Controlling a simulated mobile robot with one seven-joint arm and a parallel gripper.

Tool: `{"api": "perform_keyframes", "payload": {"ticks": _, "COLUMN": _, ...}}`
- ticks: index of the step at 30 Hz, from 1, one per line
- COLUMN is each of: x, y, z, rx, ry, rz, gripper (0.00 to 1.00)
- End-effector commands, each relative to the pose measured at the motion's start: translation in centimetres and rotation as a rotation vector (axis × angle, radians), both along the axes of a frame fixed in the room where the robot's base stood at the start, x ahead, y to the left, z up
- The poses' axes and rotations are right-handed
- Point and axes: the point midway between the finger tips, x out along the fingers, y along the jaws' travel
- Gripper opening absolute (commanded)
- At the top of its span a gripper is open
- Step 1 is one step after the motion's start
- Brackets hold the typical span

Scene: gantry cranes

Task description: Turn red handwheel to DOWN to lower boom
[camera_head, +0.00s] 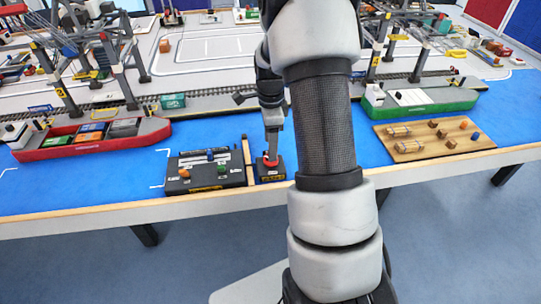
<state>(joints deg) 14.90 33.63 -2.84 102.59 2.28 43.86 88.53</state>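The red handwheel (267,162) sits on top of a small black box (271,173) with a yellow label on its front, near the table's front edge. My gripper (271,152) points down right at the handwheel and covers part of it. It looks to be touching or just above the wheel; I cannot tell whether its fingers are closed on it. The label's wording and the wheel's setting are too small to read. Gantry cranes (108,52) with booms stand at the back left; more crane frames show at the back right.
A black control panel (206,183) with small levers stands left of the handwheel box, with a wooden strip (248,165) between. A red ship (90,142) lies at left, a green ship (420,103) at right. A wooden board (440,150) holds small pieces. My arm hides the middle.

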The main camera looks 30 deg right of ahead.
Motion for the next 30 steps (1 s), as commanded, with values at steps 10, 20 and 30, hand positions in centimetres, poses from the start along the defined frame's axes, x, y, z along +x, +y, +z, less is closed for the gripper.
{"api": "perform_keyframes", "payload": {"ticks": 10, "x": 0.0, "y": 0.0, "z": -4.6, "rx": 0.000, "ry": 0.001, "rz": 0.001, "gripper": 0.55}}
{"api": "perform_keyframes", "payload": {"ticks": 20, "x": 0.0, "y": 0.0, "z": -4.9, "rx": 0.000, "ry": 0.000, "rz": 0.002, "gripper": 0.55}}
{"api": "perform_keyframes", "payload": {"ticks": 30, "x": 0.0, "y": 0.0, "z": -4.9, "rx": 0.000, "ry": 0.000, "rz": 0.003, "gripper": 0.14}}
